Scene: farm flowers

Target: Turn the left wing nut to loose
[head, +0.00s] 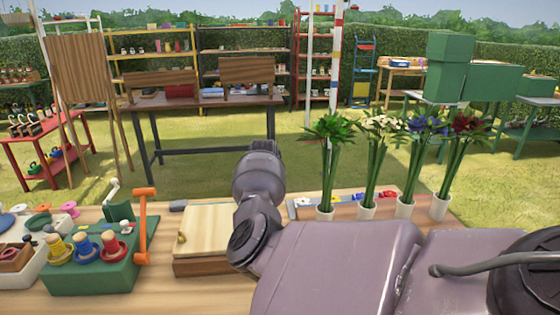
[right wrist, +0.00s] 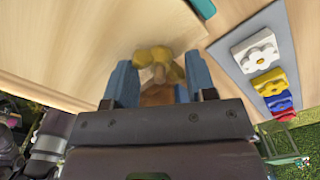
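A pale wooden flower press (head: 208,222) lies on the table in the head view. A small brass wing nut (head: 182,238) shows at its left end, with no gripper at it. In the right wrist view, a yellow wing nut (right wrist: 157,60) sits by the pale wood, between and just ahead of the blue fingertips of my right gripper (right wrist: 158,78). It seems to be at the press's other end. The fingers stand apart on either side of it; I cannot tell whether they touch it. In the head view my right arm hides that gripper and the press's right end. My left gripper is not in view.
A green base with coloured pegs (head: 90,265) and an orange handle (head: 145,225) stand left of the press. Several flower bunches in white pots (head: 325,212) stand to the right. A grey strip (right wrist: 240,50) with flower-shaped pieces lies beside my right gripper.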

